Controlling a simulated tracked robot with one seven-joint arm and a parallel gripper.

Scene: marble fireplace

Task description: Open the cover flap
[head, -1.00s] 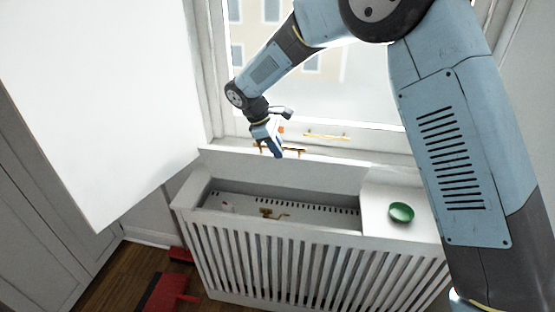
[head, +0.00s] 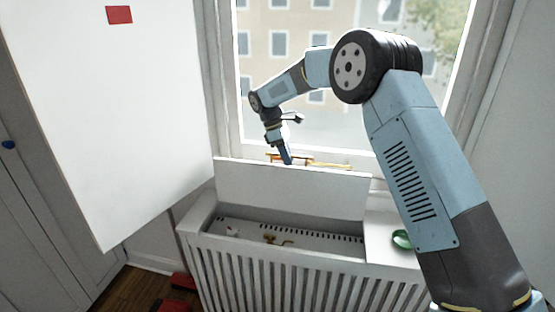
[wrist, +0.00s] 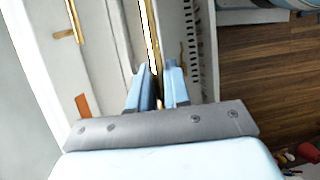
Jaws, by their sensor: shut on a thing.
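The white cover flap (head: 290,190) stands raised, near upright, at the back of the slatted radiator cover (head: 205,245), in front of the window. My gripper (head: 287,160) is at the flap's top edge, pointing down. In the wrist view my gripper (wrist: 157,80) has its blue fingers close together around a thin brass bar (wrist: 149,35), which looks like the flap's handle. The exact contact between the fingers is partly hidden. The opening below the flap shows a perforated inner panel and a brass valve (head: 273,239).
A green bowl (head: 401,239) sits on the fixed top of the cover at the right. A large white panel (head: 110,120) stands at the left. Red objects (head: 180,282) lie on the wooden floor. The window (head: 330,110) is close behind my gripper.

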